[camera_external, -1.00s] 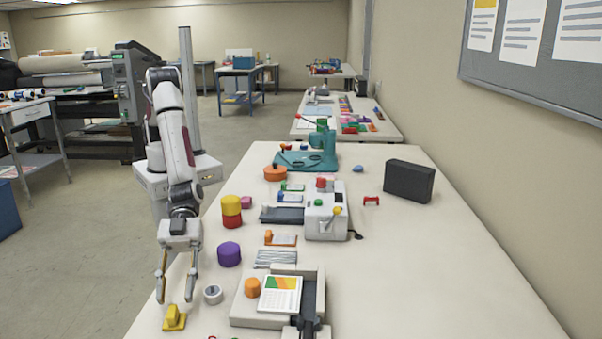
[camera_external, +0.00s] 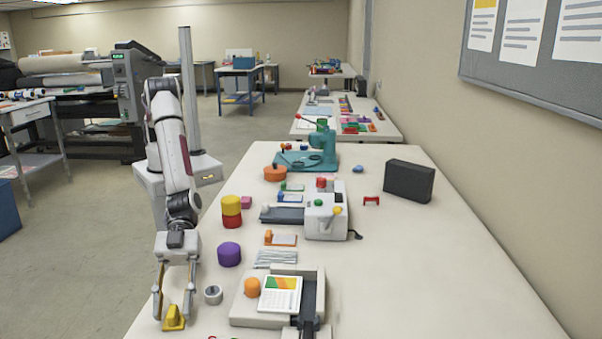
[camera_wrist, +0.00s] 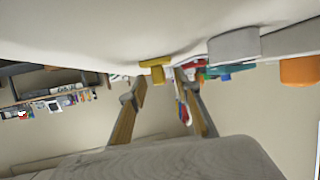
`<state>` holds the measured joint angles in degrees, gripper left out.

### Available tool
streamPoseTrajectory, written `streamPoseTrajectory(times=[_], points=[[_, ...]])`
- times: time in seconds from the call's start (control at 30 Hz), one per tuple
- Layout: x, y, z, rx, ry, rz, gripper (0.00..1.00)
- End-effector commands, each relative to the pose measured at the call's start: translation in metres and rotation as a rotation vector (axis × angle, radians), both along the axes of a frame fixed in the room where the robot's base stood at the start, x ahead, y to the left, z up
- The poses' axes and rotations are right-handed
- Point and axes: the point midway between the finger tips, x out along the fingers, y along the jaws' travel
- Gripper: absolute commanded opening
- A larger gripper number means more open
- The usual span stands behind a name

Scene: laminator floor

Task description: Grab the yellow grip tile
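The yellow grip tile (camera_external: 173,318) stands near the left front edge of the white table. It has a flat base and a raised block on top. My gripper (camera_external: 172,308) points down over it, with its two fingers apart, one on each side of the tile in the external view. In the wrist view, the yellow tile (camera_wrist: 155,70) shows just past the open fingertips (camera_wrist: 163,90), between their lines. Nothing is held. I cannot tell whether either finger touches the tile.
A grey tape roll (camera_external: 213,295) lies close to the right of my gripper. A purple cylinder (camera_external: 229,254) and a stacked yellow-and-red cylinder (camera_external: 231,211) stand farther back. A pale laminator-like device (camera_external: 250,310) with an orange knob is to the right.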

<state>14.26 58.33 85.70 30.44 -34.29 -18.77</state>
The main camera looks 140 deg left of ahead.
Motion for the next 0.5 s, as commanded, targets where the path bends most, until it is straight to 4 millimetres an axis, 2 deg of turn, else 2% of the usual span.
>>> streamPoseTrajectory(times=[0.07, 0.17, 0.2, 0.5], points=[[0.0, 0.0001, 0.0, 0.0, 0.0, 0.0, 0.29], [0.0, 0.0001, 0.0001, 0.0, 0.0, 0.0, 0.03], [0.0, 0.0001, 0.0, 0.0, 0.0, 0.0, 0.0], [0.0001, 0.0, 0.0005, -0.001, -0.001, 0.0, 0.0]])
